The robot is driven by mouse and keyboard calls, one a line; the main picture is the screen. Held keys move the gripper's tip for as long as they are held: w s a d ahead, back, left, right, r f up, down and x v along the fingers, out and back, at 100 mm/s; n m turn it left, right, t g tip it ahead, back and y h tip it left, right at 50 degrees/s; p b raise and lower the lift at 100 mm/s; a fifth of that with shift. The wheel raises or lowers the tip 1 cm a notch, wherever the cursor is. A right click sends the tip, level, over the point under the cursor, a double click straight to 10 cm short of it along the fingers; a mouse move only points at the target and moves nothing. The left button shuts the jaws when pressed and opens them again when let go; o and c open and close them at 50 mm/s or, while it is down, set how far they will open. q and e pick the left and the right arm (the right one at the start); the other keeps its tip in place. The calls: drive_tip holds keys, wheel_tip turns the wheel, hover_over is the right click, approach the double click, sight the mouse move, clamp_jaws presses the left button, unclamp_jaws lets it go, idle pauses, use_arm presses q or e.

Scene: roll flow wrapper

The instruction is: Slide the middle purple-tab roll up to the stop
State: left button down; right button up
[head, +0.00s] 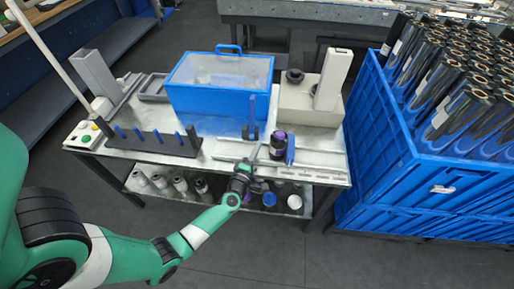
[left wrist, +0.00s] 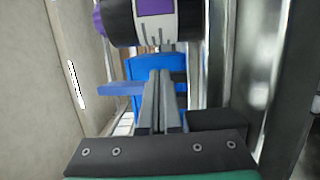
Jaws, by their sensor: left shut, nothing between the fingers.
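A dark roll with a purple tab (head: 277,143) sits on the rail at the front of the table, right of centre. In the left wrist view the roll (left wrist: 172,22) shows at the top, with purple patches and a pale marked band. A blue upright plate (head: 291,150) stands close to the roll's right side. My right gripper is not in view.
A blue machine with a clear lid (head: 215,98) stands behind. A black rack with blue pegs (head: 150,143) is left. A blue crate of rolls (head: 400,170) borders the right. A button box (head: 84,135) is front left.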

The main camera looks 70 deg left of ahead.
use_arm(q)
drive_tip(key=s, duration=0.2)
drive_tip(key=s+d+p, duration=0.1)
drive_tip(key=s, duration=0.1)
drive_tip(key=shift+s+d+r, duration=0.1)
drive_tip(key=shift+s+r, duration=0.1)
drive_tip(key=p+v, duration=0.1)
drive_tip(key=v, duration=0.5)
drive_tip(key=shift+w+d+p, duration=0.2)
drive_tip(key=shift+d+p, duration=0.15)
drive_tip(key=shift+d, duration=0.15)
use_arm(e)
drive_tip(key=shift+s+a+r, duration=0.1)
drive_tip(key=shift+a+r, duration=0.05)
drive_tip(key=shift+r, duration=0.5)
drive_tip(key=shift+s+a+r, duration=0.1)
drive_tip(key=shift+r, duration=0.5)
use_arm(q)
drive_tip(key=shift+f, duration=0.1)
